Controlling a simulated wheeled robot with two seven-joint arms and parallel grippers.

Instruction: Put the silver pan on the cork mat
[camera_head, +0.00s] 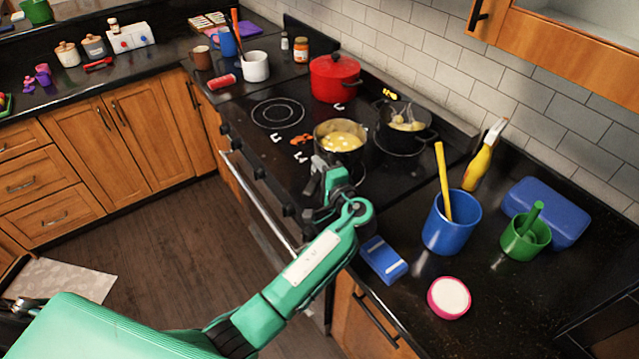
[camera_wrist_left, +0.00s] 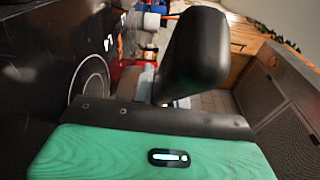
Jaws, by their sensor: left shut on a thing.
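The silver pan (camera_head: 357,151), with yellow food in it, is at the front right of the black stove in the head view. My left gripper (camera_head: 326,176) is at the pan's near side, shut on what appears to be its handle, which the gripper mostly hides. I cannot tell whether the pan rests on the stove or is slightly raised. The left wrist view shows a large dark shape and the green wrist housing, but no clear view of the pan. I cannot make out a cork mat. My right gripper is not in view.
A black pot (camera_head: 405,128) stands close right of the pan, and a red lidded pot (camera_head: 335,78) behind it. The front-left burner (camera_head: 278,113) is bare. A blue container (camera_head: 452,224), blue sponge (camera_head: 383,260) and pink-rimmed round item (camera_head: 448,298) occupy the right counter.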

